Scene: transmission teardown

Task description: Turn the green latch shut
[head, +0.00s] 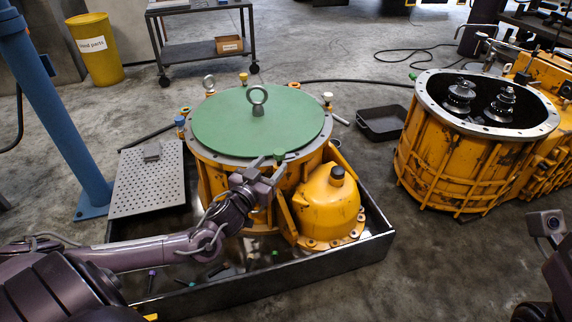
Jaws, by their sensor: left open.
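The green latch (279,155) is a small green-topped knob at the near rim of the yellow housing (205,178), beside the green round lid (235,128). My left gripper (270,170) is open, with its fingers pointing up toward the green latch. One finger ends just below the latch and the other to its left. I cannot tell whether they touch it. The latch's lower part is hidden behind the gripper. The lid lies flat on the housing and has a grey lifting eye (258,108). My right gripper does not show.
Other latches around the lid include a blue one (180,122), a white one (327,97) and a yellow one (243,77). A yellow domed cover (328,208) stands close right of my gripper. A dark tray (290,284) surrounds the housing. A second, open housing (430,165) stands right.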

